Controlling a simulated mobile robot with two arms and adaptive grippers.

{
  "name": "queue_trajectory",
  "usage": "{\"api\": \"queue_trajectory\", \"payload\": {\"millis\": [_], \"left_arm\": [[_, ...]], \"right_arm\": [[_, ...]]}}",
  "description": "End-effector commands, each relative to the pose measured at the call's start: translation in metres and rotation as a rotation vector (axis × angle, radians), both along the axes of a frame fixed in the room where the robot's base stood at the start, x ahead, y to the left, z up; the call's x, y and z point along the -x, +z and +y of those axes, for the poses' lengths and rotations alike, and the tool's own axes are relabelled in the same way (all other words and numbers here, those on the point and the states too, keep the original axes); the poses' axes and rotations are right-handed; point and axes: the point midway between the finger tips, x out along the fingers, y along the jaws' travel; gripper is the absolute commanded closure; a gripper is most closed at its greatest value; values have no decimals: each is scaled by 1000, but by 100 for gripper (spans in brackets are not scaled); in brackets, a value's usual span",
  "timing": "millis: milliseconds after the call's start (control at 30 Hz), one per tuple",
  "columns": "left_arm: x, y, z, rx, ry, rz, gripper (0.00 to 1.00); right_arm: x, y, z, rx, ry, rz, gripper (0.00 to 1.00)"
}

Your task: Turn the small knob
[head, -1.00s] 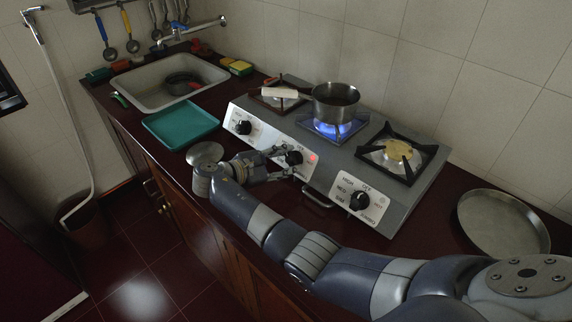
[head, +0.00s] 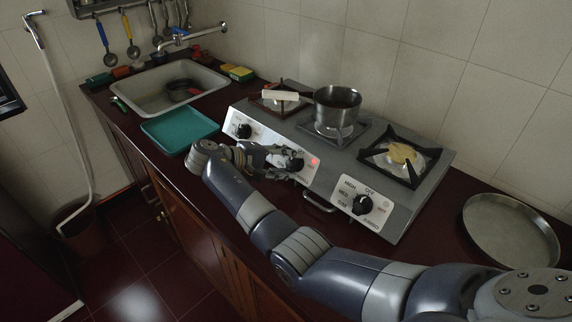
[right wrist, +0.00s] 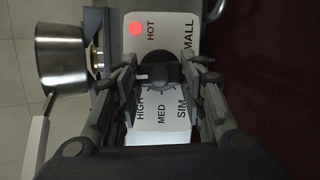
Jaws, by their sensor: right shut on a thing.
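The small knob (head: 295,164) is the black middle knob on the stove's front panel. In the right wrist view the knob (right wrist: 162,74) sits between my fingers, on a white plate marked SMALL, HOT, HIGH, MED and SIM. My right gripper (head: 283,160) is shut on it, with one finger on each side; it also shows in the right wrist view (right wrist: 160,76). A red light (head: 315,162) glows beside the knob. No flame shows on the middle burner (head: 333,131). My left gripper is not in view.
A steel pot (head: 338,105) stands on the middle burner. Another knob (head: 362,204) is to the right and one (head: 243,131) to the left. A teal tray (head: 180,129), a sink (head: 168,86) and a round metal pan (head: 511,231) are on the counter.

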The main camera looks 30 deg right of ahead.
Motion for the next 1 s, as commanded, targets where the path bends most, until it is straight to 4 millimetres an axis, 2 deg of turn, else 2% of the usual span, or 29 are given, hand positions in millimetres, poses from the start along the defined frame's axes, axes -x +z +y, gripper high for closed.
{"api": "queue_trajectory", "payload": {"millis": [300,767,800,867,1000], "left_arm": [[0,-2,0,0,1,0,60],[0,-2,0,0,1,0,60],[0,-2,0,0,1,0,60],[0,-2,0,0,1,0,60],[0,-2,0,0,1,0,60]], "right_arm": [[0,0,1,-28,-46,-76,86],[0,0,1,-33,-53,-87,86],[0,0,1,-33,-53,-87,57],[0,0,1,-33,-54,-87,44],[0,0,0,-32,-53,-86,42]]}}
